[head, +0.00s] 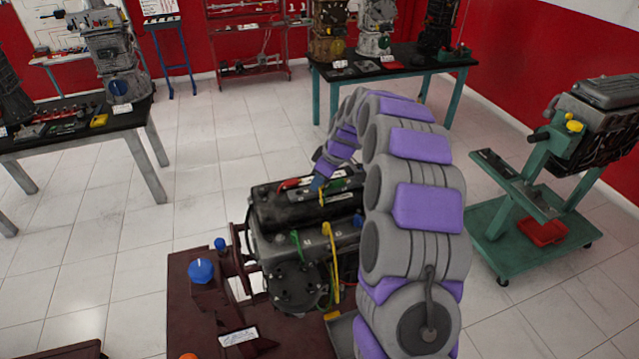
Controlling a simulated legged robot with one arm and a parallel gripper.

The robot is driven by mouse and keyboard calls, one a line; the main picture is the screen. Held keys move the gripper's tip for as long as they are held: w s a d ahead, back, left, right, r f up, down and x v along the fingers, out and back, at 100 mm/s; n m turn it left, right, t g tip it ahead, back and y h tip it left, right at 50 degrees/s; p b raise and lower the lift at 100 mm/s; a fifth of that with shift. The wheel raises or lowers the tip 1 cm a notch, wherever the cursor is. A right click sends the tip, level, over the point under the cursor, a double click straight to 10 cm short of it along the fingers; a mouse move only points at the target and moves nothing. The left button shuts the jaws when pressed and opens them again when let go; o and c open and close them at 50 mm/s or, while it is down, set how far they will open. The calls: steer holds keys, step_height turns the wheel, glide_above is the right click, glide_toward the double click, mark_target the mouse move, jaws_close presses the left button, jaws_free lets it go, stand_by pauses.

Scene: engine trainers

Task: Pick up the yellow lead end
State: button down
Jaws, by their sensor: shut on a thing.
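The engine (300,240) stands on a dark red stand in the lower middle of the head view. A yellow lead (331,255) hangs down its front, and a short yellow piece, the yellow lead end (323,197), shows higher up on the engine's top. My arm curves over from the right, and my gripper (318,184) is small and blue at its end, pointing down at the engine top. It is shut on the yellow lead end, which shows just below its tips. The exact contact is too small to see clearly.
A green lead (297,244) and a red part (290,184) are on the engine. A blue knob (201,271) stands on the stand at left. A black-topped table (400,64) is behind, and a green engine stand (515,240) is at right. Tiled floor lies free between them.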

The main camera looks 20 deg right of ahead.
steer(key=shift+d+r, duration=0.2)
steer(key=shift+w+r, duration=0.1)
steer(key=shift+r, duration=1.35)
steer(key=shift+s+r, duration=0.3)
steer(key=shift+s, duration=0.1)
steer(key=s+a+r, duration=0.1)
steer(key=s+a, duration=0.1)
steer(key=s, duration=1.3)
steer(key=shift+r+b, duration=0.2)
steer(key=shift+b, duration=0.1)
steer(key=shift+s+a, duration=0.1)
steer(key=shift+a, duration=0.1)
steer(key=s+a+p, duration=0.1)
steer(key=s+a, duration=0.1)
steer(key=a, duration=1.3)
steer(key=shift+a, duration=0.1)
